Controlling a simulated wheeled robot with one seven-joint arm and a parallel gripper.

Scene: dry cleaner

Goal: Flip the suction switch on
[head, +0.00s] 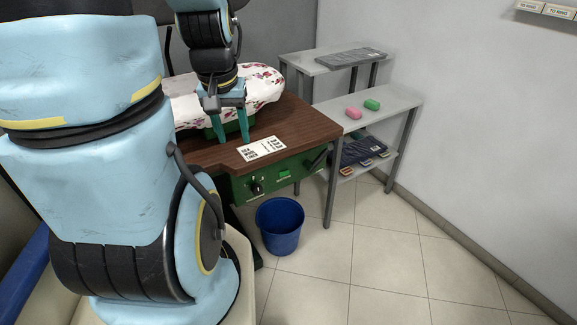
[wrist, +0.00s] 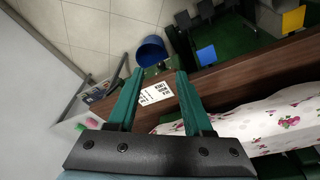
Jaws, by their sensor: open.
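A green control panel (head: 270,181) runs along the front of the brown ironing table (head: 200,155) in the head view. It carries a bright green switch (head: 284,173) and a dark knob (head: 257,187) to its left. I cannot read the labels or tell the switch's position. My gripper (head: 235,140) is open and empty, its two teal fingers pointing down over the tabletop, behind and above the panel. In the wrist view my gripper (wrist: 160,75) shows the wooden edge and a white printed card (wrist: 157,94) between its fingers. The panel's front face is not clearly seen there.
A blue bucket (head: 280,226) stands on the floor below the panel. A floral cloth (head: 262,84) covers the board behind my gripper. A grey shelf (head: 395,99) with pink (head: 354,113) and green (head: 372,105) blocks stands right.

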